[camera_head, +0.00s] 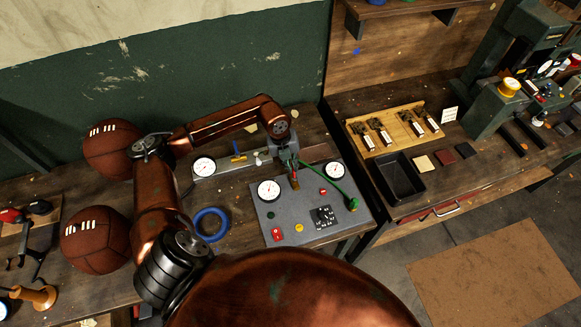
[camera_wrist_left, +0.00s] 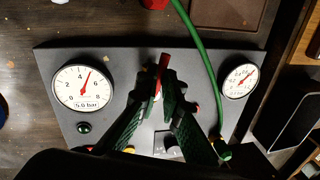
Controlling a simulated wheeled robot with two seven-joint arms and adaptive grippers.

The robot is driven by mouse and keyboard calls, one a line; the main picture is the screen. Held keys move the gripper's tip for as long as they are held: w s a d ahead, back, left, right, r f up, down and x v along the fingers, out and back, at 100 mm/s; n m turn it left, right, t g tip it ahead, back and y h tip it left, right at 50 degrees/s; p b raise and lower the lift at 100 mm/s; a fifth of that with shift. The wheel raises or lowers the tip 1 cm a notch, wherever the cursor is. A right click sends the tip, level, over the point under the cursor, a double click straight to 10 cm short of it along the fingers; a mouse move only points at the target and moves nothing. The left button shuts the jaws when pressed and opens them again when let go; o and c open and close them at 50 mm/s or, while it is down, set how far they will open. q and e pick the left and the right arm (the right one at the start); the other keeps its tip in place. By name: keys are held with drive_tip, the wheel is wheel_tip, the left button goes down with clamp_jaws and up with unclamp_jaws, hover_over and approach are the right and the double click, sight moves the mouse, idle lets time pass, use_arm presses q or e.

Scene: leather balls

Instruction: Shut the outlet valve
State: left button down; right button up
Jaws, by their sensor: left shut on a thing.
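My left gripper (camera_head: 291,178) is over the back of the grey control panel (camera_head: 261,216). In the left wrist view its dark green fingers (camera_wrist_left: 159,92) are shut on a red handle (camera_wrist_left: 164,62), whose upper end sticks out past the fingertips. The fingers hide its lower part, and I cannot read any label on it. A blue-handled valve (camera_head: 238,150) sits on the metal fitting to the left of the gripper. The panel has a left gauge (camera_wrist_left: 84,87) with its needle between 4 and 6, and a right gauge (camera_wrist_left: 240,81).
A green hose (camera_head: 338,190) curves over the panel's right side. A red switch (camera_head: 277,234) and a black knob (camera_head: 323,216) are at its front. A blue ring (camera_head: 210,224) and two leather balls (camera_head: 96,240) lie left. A black tray (camera_head: 400,177) is on the right bench.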

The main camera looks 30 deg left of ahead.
use_arm(q)
drive_tip(key=m+b, duration=0.1)
drive_tip(key=m, duration=0.2)
drive_tip(key=d+m+b, duration=0.1)
drive_tip(key=shift+w+f+m+g+b, duration=0.25)
drive_tip(key=shift+w+m+g+b, duration=0.05)
drive_tip(key=shift+w+g+b, duration=0.1)
drive_tip(key=m+b, duration=0.1)
drive_tip(key=m, duration=0.1)
drive_tip(key=d+m, duration=0.1)
drive_tip(key=shift+w+m+g+b, duration=0.15)
drive_tip(key=shift+m+g+b, duration=0.2)
drive_tip(key=shift+m+g, duration=0.05)
drive_tip(key=m+b, duration=0.1)
drive_tip(key=m, duration=0.1)
drive_tip(key=d+m+b, duration=0.1)
drive_tip(key=m, duration=0.1)
drive_tip(key=shift+d+g, duration=0.15)
drive_tip(key=shift+g, duration=0.25)
drive_tip(key=shift+s+d+m+b, duration=0.2)
drive_tip(key=shift+m+b, duration=0.1)
drive_tip(key=shift+m, duration=0.5)
drive_tip(key=shift+s+d+m+b, duration=0.1)
drive_tip(key=shift+d+m+b, duration=0.15)
drive_tip(key=shift+m, duration=0.55)
drive_tip(key=shift+g, duration=0.3)
